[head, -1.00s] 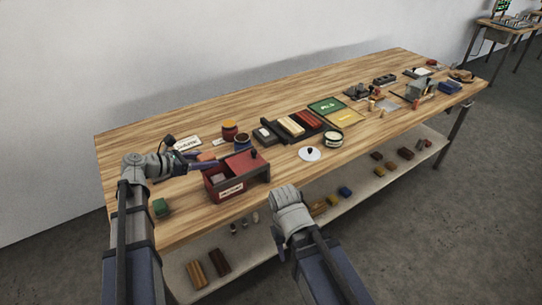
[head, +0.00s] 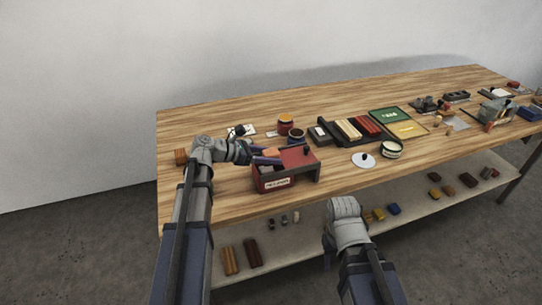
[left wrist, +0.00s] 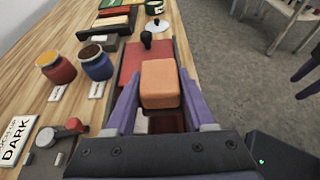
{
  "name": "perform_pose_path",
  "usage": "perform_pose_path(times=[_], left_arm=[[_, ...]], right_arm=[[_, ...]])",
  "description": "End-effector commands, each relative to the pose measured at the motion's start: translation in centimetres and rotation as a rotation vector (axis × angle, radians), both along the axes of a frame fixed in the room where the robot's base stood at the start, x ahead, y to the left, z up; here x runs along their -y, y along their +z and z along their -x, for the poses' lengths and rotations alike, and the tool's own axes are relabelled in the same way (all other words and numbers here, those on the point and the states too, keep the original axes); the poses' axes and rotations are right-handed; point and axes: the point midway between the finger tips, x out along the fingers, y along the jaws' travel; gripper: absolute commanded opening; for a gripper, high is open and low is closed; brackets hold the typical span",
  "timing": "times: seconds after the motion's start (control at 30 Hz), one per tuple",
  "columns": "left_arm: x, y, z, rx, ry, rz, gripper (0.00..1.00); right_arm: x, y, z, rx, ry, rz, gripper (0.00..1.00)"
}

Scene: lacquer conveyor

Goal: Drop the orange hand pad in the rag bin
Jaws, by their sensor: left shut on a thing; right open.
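The orange hand pad (left wrist: 160,84) is clamped between the purple fingers of my left gripper (left wrist: 158,100) in the left wrist view. It also shows small in the head view (head: 270,153), at my left gripper (head: 266,158). The pad is held above a red box (head: 297,178) with a front label too small to read, which appears to be the rag bin. In the left wrist view, the box's dark opening (left wrist: 166,123) shows partly below the pad, and a black knob stands beyond it. My right gripper (head: 343,207) is open in front of the table; its fingers are hard to see.
Red (left wrist: 57,68) and blue (left wrist: 95,63) jars stand left of the box in the left wrist view. A white disc with a black knob (head: 364,161) lies right of the box in the head view. A brown block (head: 181,157) sits at the table's left end. A lower shelf holds several blocks.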

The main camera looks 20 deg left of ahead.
Motion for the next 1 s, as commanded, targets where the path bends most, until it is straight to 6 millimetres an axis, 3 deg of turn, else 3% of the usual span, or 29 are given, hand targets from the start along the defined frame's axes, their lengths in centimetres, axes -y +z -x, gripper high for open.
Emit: perform_pose_path(times=[0.13, 0.47, 0.5, 0.8, 1.0], left_arm=[[0.00, -1.62, 0.00, 0.000, 0.000, 0.000, 0.00], [0.01, -1.76, 0.00, 0.000, 0.000, 0.000, 0.00], [0.01, -1.76, 0.00, 0.000, 0.000, 0.000, 0.55], [0.00, -1.77, 0.00, 0.000, 0.000, 0.000, 0.89], [0.00, -1.78, 0.00, 0.000, 0.000, 0.000, 0.89]], right_arm=[[0.01, -1.63, 0.00, 0.000, 0.000, 0.000, 0.50], [0.01, -1.76, 0.00, 0.000, 0.000, 0.000, 0.50], [0.01, -1.76, 0.00, 0.000, 0.000, 0.000, 0.50], [0.01, -1.77, 0.00, 0.000, 0.000, 0.000, 0.50], [0.00, -1.77, 0.00, 0.000, 0.000, 0.000, 0.50]])
